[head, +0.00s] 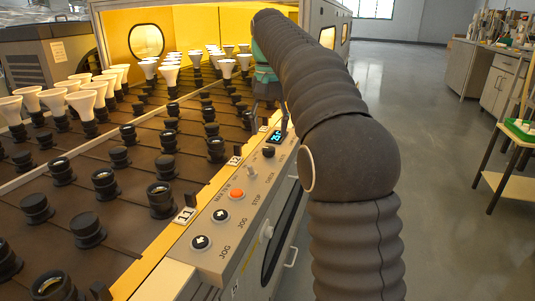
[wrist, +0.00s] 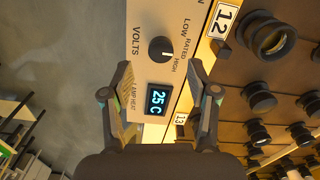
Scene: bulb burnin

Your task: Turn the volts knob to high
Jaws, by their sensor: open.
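The volts knob (wrist: 162,49) is a round black knob with a pale mark on its right side in the wrist view. LOW, RATED and HIGH are printed to its right. The mark points roughly rightward; I cannot tell which word it meets exactly. In the head view the knob (head: 268,151) sits on the grey panel, just nearer than the lit display. My gripper (wrist: 160,72) is open and empty, its fingertips apart below and to either side of the knob in the wrist view. In the head view my arm hides part of the gripper.
The display (wrist: 157,101) reads 25 C. Number plates 12 (wrist: 224,21) and 13 (wrist: 180,118) edge the panel, beside rows of black sockets (wrist: 270,35). Nearer on the panel are an orange button (head: 237,194) and jog buttons (head: 201,242). White bulbs (head: 84,100) stand in farther sockets.

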